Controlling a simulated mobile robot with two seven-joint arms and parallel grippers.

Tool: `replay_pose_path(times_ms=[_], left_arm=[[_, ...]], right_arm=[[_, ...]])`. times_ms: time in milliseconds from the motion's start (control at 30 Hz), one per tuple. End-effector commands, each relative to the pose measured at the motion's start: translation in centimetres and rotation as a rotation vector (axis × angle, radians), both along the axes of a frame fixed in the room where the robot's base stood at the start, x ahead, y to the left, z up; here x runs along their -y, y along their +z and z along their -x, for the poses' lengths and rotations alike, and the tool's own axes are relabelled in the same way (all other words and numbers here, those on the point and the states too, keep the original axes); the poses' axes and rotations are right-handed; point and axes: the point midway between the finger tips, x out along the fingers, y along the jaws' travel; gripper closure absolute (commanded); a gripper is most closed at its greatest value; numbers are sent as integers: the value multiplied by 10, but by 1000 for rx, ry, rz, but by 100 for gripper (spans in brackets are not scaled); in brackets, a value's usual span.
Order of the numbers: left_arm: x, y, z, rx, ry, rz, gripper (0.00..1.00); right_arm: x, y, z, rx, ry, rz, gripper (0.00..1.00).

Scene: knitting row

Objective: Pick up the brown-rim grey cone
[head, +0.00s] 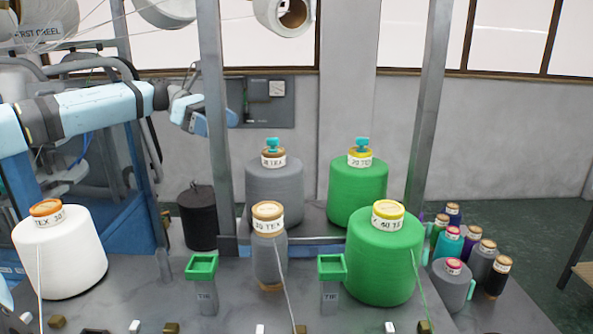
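A wide grey cone (274,190) stands at the back centre, with a brown rim, a white label and a teal piece on top. A slimmer grey cone (268,258) with a tan-brown rim stands in front of it, a pale thread running down from it. My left gripper (205,118) is at the end of the light-blue arm, left of and above both cones, touching neither. A metal post overlaps it, so its fingers are not clear. My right gripper is out of view.
Two green cones (357,192) stand on the right and a white cone (62,258) on the left. A black cone (199,217) is behind. Green-topped holders (201,268) flank the slim grey cone. Upright posts (432,100) frame the rack. Small coloured cones (483,262) cluster at right.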

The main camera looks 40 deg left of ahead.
Motion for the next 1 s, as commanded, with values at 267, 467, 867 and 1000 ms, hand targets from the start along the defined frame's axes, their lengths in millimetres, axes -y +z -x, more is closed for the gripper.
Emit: replay_pose_path(times_ms=[267, 467, 867, 1000], left_arm=[[25, -13, -9, -10, -13, -11, 18], [41, -22, -17, -9, -11, -11, 18], [69, -35, -30, -6, -10, -10, 18], [72, -36, -31, -5, -11, -10, 18]], right_arm=[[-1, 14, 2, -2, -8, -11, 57], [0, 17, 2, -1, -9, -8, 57], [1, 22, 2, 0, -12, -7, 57], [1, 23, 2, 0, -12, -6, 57]])
